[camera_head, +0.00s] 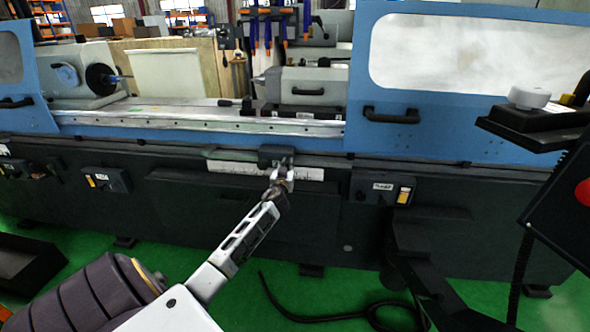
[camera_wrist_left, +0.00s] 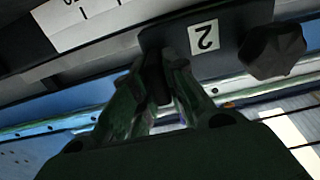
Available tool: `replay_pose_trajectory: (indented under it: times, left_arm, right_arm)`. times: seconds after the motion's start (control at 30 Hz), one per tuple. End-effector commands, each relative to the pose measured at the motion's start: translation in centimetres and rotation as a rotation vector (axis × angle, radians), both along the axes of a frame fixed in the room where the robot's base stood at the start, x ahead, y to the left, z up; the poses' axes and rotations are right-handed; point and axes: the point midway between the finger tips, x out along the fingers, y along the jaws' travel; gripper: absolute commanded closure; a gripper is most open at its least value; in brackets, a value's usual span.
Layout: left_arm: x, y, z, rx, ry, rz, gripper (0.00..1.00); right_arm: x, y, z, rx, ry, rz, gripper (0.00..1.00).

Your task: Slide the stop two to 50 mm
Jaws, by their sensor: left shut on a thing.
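Stop two is a dark block with a white "2" label (camera_wrist_left: 204,38) and a dark knob (camera_wrist_left: 273,51) in the left wrist view. In the head view, stop two (camera_head: 275,153) sits on the rail at the front of the grinder, over the white scale (camera_head: 225,167). The scale also shows in the left wrist view (camera_wrist_left: 85,20), but its numbers are too unclear to read a position. My left gripper (camera_head: 283,173) reaches stop two from below and is shut on a dark part of it; its fingers also show in the left wrist view (camera_wrist_left: 158,82). My right gripper is not in view.
Blue sliding doors with handles (camera_head: 392,115) stand above the rail at left and right. Control boxes (camera_head: 106,180) (camera_head: 383,188) sit on the grinder's front, on either side of the scale. A black cable (camera_head: 330,318) lies on the green floor.

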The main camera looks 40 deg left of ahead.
Motion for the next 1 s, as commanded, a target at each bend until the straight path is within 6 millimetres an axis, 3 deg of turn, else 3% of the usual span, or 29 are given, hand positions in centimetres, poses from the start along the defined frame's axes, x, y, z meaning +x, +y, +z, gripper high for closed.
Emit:
replay_pose_trajectory:
  times: [0.27,1.0]
  left_arm:
    - [-2.6,4.5,0.1,0.001,0.002,0.008,1.00]
    - [-8.5,14.2,0.3,0.001,0.002,0.007,1.00]
  right_arm:
    - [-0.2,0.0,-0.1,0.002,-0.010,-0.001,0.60]
    - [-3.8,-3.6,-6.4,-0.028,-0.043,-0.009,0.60]
